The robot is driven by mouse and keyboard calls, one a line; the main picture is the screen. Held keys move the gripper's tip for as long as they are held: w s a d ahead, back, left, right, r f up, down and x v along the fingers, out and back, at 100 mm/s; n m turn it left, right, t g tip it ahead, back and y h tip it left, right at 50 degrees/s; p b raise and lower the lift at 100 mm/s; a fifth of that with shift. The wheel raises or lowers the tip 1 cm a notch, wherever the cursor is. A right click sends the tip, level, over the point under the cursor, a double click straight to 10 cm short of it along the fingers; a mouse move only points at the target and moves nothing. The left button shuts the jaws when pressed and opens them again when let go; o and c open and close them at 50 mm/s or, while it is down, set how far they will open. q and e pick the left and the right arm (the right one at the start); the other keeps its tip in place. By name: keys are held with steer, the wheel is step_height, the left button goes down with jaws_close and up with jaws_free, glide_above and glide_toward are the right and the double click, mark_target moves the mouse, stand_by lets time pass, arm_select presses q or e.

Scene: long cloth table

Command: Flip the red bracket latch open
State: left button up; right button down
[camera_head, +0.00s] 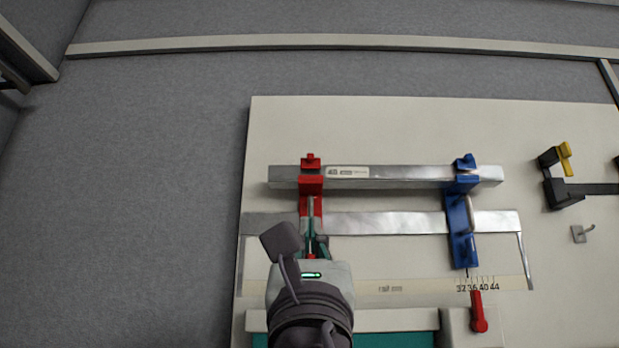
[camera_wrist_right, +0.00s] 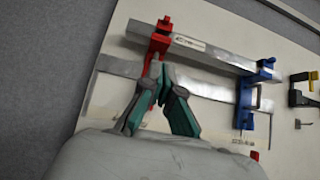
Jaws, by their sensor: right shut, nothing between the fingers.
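The red bracket (camera_head: 311,185) is clamped around the left part of a silver bar on a pale board. It also shows in the right wrist view (camera_wrist_right: 160,42). My right gripper (camera_head: 312,208) comes from below and is shut and empty, its fingertips (camera_wrist_right: 157,62) at the red bracket's lower part. I cannot tell whether they touch it. The gripper covers the lower end of the red bracket, so its latch is partly hidden. A blue bracket (camera_head: 461,215) holds the right part of the bar, and it also shows in the right wrist view (camera_wrist_right: 247,95). My left gripper is not in view.
The upper silver bar (camera_head: 400,177) and a flat lower metal strip (camera_head: 385,223) run across the board (camera_head: 400,125). A red pointer (camera_head: 478,312) stands below a number scale. A black and yellow clamp (camera_head: 560,175) and a small hook (camera_head: 581,233) are at the right.

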mark_target(309, 163)
steer(key=p+x, duration=0.7)
steer(key=x, duration=0.3)
steer(key=shift+r, duration=0.35)
step_height(309, 163, up, 2)
steer(key=shift+w+r+p, duration=0.1)
steer(key=shift+r+p, duration=0.05)
steer(key=shift+p, duration=0.8)
steer(key=shift+r+p, duration=0.35)
steer(key=shift+r, duration=0.15)
steer(key=shift+s+r, duration=0.1)
steer(key=shift+s, duration=0.15)
